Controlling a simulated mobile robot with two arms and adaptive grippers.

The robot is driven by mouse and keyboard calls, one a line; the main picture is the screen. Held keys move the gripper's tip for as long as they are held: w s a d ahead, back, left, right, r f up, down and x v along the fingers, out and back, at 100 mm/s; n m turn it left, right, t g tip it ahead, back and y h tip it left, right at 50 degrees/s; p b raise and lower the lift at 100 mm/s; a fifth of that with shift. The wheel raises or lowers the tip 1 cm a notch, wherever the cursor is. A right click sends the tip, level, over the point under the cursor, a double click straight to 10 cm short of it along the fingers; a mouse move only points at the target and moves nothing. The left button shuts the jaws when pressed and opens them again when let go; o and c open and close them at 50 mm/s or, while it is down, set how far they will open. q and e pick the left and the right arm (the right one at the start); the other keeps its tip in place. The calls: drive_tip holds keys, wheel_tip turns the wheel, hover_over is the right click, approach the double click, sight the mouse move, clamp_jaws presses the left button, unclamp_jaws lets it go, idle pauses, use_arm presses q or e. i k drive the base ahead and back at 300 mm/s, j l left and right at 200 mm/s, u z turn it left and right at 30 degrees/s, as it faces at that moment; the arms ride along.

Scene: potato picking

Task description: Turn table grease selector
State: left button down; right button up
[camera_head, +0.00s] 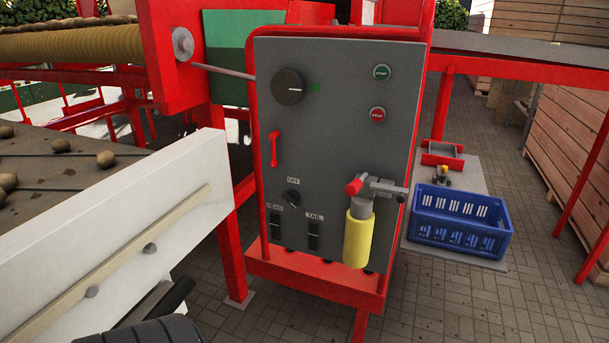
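A grey control panel (340,150) stands upright in a red frame near the middle of the view. A small black round selector knob (291,198) sits low on its left half, under a short white label that is too small to read surely. Which way the knob points is hard to tell. Below it are two black switches, one labelled like HEAD (275,228) and one labelled like TAIL (314,236). A larger black rotary knob (288,87) with a white mark is at the upper left, beside a small green light. Neither of my grippers is in view.
A yellow cylinder with a red-tipped grey head (358,238) juts from the panel's lower right. A red lever (274,150), a green button (382,72) and a red button (377,114) are on the panel. A blue crate (460,240) stands right; a white-sided potato conveyor (130,225) is left.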

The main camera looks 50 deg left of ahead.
sight(292, 197)
drive_tip(key=u, duration=1.75)
